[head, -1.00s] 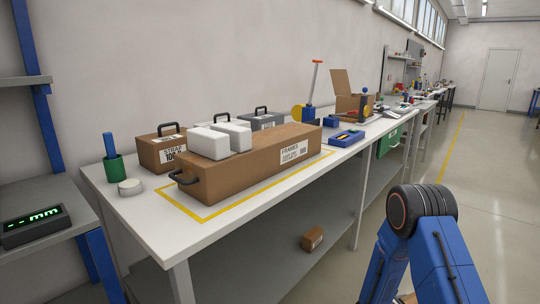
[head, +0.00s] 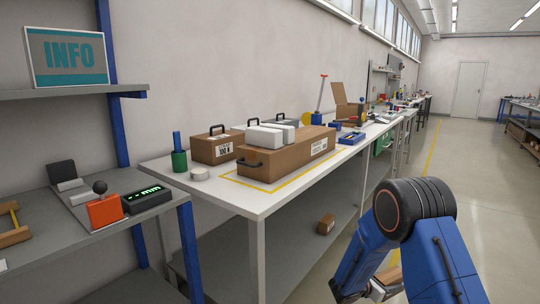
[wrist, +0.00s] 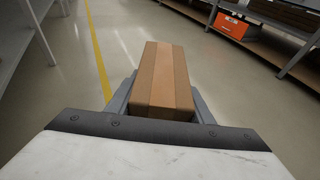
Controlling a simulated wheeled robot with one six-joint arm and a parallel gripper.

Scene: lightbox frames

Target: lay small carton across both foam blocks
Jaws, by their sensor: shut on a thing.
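Two white foam blocks lie side by side on top of a long brown FRAMES carton (head: 290,154) on the bench. The near foam block (head: 263,139) shows clearly; the far foam block (head: 286,132) is partly behind it. My gripper (wrist: 162,98) is shut on a small brown carton (wrist: 165,72) with a lighter tape strip, held between its two fingers in the wrist view. The held carton is away from the foam blocks, over the floor. In the head view my gripper (head: 384,288) is low at the right, mostly hidden by my blue arm.
A yellow outline surrounds the FRAMES carton on the white bench (head: 240,195). A STRAP carton (head: 214,148), a green cup (head: 179,161) and a white disc (head: 200,174) stand near. Another small carton (head: 326,224) lies on the lower shelf. Floor at right is clear.

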